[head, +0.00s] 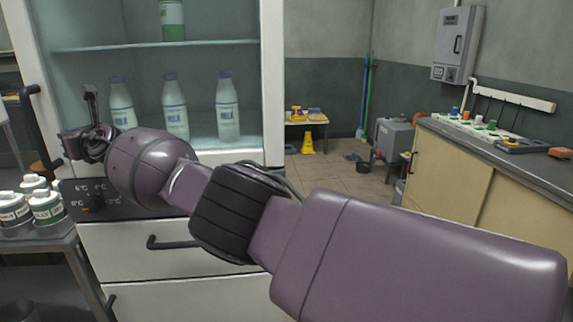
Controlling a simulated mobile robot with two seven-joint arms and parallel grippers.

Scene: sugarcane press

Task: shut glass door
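The glass door (42,95) is on a white cabinet at the left of the head view. Its white frame has a dark bar handle (33,125) on the left edge. I cannot tell if the door is fully shut or slightly ajar. My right arm crosses the view from the lower right. Its gripper (85,130) is in front of the door's left frame, a little right of the handle. The fingers are seen from the side, so their opening is unclear, and I cannot tell whether they touch the door. My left gripper is not in view.
White bottles (175,108) stand on shelves inside the cabinet. Below are a control panel (100,200) and drawers (130,250). A side table with several jars (46,207) stands at the left. A counter (455,185) is at the right, with open floor (325,172) behind my arm.

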